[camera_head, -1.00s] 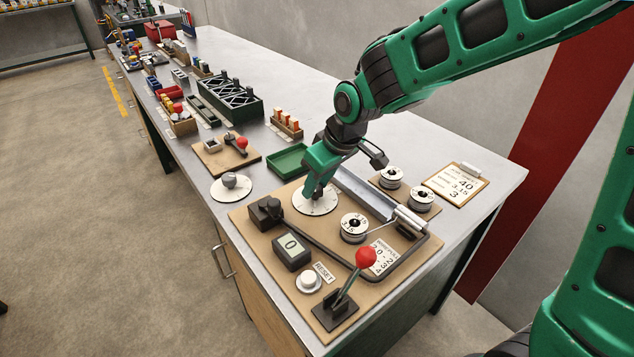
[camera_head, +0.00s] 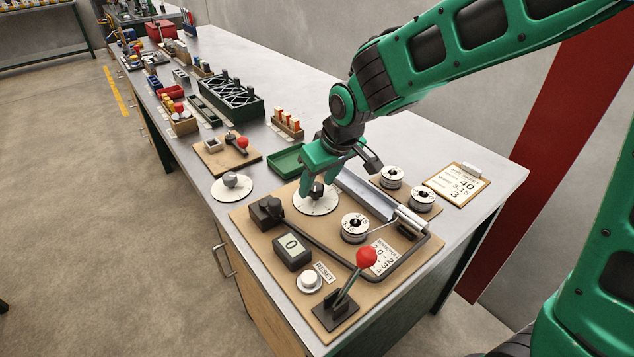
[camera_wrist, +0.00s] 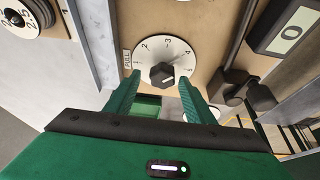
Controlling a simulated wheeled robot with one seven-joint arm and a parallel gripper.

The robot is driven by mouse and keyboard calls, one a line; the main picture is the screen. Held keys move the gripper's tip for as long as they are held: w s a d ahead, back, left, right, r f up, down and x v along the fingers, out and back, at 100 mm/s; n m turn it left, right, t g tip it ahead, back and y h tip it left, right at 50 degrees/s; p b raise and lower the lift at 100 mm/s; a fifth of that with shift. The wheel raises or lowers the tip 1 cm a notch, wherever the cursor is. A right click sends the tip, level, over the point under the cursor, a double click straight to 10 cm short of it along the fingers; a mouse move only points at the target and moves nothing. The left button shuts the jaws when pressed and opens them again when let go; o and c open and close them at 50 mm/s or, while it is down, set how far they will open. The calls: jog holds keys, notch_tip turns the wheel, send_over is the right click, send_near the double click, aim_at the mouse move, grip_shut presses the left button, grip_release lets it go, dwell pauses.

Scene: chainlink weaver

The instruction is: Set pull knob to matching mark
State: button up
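The pull knob (camera_wrist: 162,75) is dark and faceted, on a white round dial (camera_wrist: 181,50) numbered 1 to 5 with a "PULL" label beside it in the wrist view. A thin line on the dial runs from the knob toward the 3–4 side; its exact reading is hard to tell. The knob also shows in the head view (camera_head: 317,190). My gripper (camera_wrist: 161,80) is open, its green fingers on either side of the knob with visible gaps. In the head view, my gripper (camera_head: 318,182) is just above the dial. A job card (camera_head: 456,184) reads 40, 3.15 and 3.
The board (camera_head: 265,240) also carries a counter (camera_head: 292,250) showing 0, a white reset button (camera_head: 309,281), a red-balled lever (camera_head: 366,257) and a spool marked 3.15 (camera_head: 355,227). A metal trough (camera_head: 370,195) lies close right of my gripper. A green tray (camera_head: 287,160) stands behind.

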jog(key=shift+s, duration=0.1)
jog(key=v, duration=1)
jog(key=shift+r, duration=0.3)
jog(key=shift+d, duration=0.15)
jog(key=s+d+f+m+g+h, duration=0.1)
jog(key=s+d+m, duration=0.25)
jog(key=d, duration=0.85)
jog(key=s+d+f+m+h, duration=0.1)
jog(key=s+d+m+h, duration=0.2)
jog(key=d, duration=0.8)
jog(key=s+d+f+m+g, duration=0.1)
jog(key=s+d+m, duration=0.2)
jog(key=s, duration=0.6)
jog(key=s+d+f+m+g+y, duration=0.1)
jog(key=s+d+f+m, duration=0.1)
jog(key=s+d, duration=0.6)
jog(key=shift+s+d+f+m+g+y, duration=0.2)
jog(key=shift+s+m+g+y, duration=0.15)
jog(key=shift+s+m, duration=0.4)
jog(key=shift+w, duration=0.15)
